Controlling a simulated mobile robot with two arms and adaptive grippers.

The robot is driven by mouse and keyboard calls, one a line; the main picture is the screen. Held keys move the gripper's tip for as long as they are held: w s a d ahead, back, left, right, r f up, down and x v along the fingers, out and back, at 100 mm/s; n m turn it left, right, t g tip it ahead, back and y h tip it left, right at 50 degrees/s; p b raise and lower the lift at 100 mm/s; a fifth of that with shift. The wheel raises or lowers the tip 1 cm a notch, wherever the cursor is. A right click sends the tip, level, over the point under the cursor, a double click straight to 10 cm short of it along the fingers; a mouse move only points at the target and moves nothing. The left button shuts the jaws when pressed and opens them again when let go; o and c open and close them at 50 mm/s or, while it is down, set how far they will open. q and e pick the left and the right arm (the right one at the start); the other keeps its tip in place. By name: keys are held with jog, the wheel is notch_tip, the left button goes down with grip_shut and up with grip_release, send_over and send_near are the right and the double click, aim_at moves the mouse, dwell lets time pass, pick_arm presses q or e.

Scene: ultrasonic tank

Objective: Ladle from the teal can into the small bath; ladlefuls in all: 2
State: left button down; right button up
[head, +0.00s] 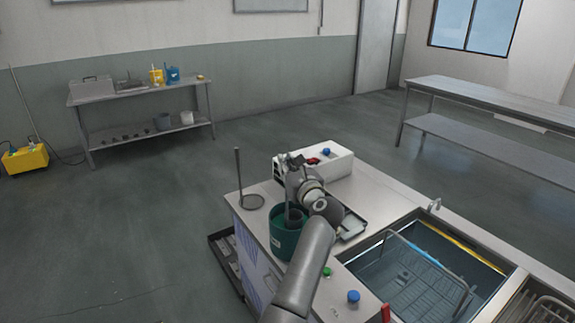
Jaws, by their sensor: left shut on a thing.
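The teal can (284,246) stands open on the near left part of the steel counter. My left gripper (291,168) is above the can, its fingers small and partly hidden by its own wrist. It is shut on the ladle, whose handle is mostly hidden; a grey cylindrical part, apparently the ladle's cup (294,216), shows at the can's mouth. I cannot tell whether the cup holds liquid. Right of the can, partly behind my arm, is a shallow dark-rimmed vessel (357,226), possibly the small bath. My right gripper is out of view.
A rod stand (239,178) rises left of the can. A white box (338,166) with red and blue parts stands behind. A sunken tank (369,275) with a wire basket (425,290) lies to the right. Green and blue knobs (353,297) sit at the front.

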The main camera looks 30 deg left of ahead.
pick_arm(q)
notch_tip(320, 180, down, 7)
jog(key=b, duration=0.6)
jog(key=shift+f, duration=0.15)
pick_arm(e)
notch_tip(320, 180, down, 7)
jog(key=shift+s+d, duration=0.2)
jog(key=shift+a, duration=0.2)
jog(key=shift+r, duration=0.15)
pick_arm(q)
notch_tip(320, 180, up, 9)
jog(key=p, duration=0.6)
jog(key=shift+f, duration=0.15)
notch_tip(320, 180, up, 9)
jog(key=p, duration=0.6)
jog(key=shift+p, duration=0.35)
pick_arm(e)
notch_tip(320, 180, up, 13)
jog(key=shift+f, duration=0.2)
pick_arm(q)
jog(key=shift+f, duration=0.1)
